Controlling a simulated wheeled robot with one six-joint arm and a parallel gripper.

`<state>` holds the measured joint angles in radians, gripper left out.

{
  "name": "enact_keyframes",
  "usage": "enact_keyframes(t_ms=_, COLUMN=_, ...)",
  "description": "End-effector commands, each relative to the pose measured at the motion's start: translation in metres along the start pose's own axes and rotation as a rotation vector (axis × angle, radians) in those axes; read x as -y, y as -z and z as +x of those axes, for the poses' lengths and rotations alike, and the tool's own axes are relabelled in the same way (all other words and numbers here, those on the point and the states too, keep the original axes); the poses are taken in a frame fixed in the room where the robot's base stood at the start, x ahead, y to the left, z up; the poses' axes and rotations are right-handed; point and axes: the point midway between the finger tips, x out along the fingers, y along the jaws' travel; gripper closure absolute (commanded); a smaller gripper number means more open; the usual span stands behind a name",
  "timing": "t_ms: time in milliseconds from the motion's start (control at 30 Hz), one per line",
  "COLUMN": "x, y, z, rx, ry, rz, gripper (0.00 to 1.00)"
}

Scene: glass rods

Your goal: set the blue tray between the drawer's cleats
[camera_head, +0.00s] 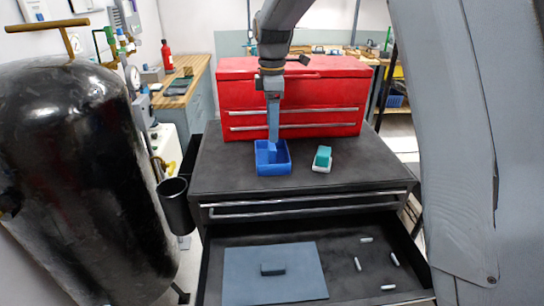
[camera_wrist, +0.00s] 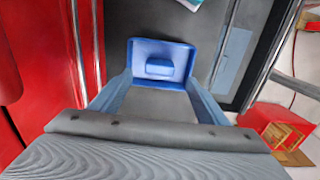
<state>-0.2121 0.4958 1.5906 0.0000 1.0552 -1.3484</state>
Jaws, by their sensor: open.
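The blue tray (camera_head: 273,170) rests on the dark top of the cabinet, in front of the red chest. In the wrist view the tray (camera_wrist: 186,62) shows a raised blue block inside it. My gripper (camera_head: 273,138) points down at the tray from above. In the wrist view its two fingers (camera_wrist: 158,78) are apart, with the raised block between and beyond their tips. I cannot tell whether they touch the tray. The drawer (camera_head: 345,230) below is open. Several small pale cleats (camera_head: 358,264) lie on its floor at the right.
A teal-and-white object (camera_head: 322,159) stands right of the tray. A blue-grey mat (camera_head: 245,285) with a dark block (camera_head: 272,269) lies in the drawer's left part. The red chest (camera_head: 340,90) stands close behind. A black tank (camera_head: 80,180) is at left, a dark cup (camera_head: 177,205) beside the cabinet.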

Motion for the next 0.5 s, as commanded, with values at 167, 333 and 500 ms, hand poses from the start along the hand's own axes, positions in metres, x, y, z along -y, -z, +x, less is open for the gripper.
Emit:
enact_keyframes(t_ms=167, x=-0.001, y=0.002, z=0.015, rx=0.001, ry=0.003, rz=-0.018, gripper=0.31)
enact_keyframes(t_ms=333, x=0.0, y=0.001, z=0.031, rx=0.001, ry=0.003, rz=-0.016, gripper=0.31)
enact_keyframes(t_ms=500, x=0.002, y=0.001, z=0.054, rx=0.001, ry=0.005, rz=-0.015, gripper=0.31)
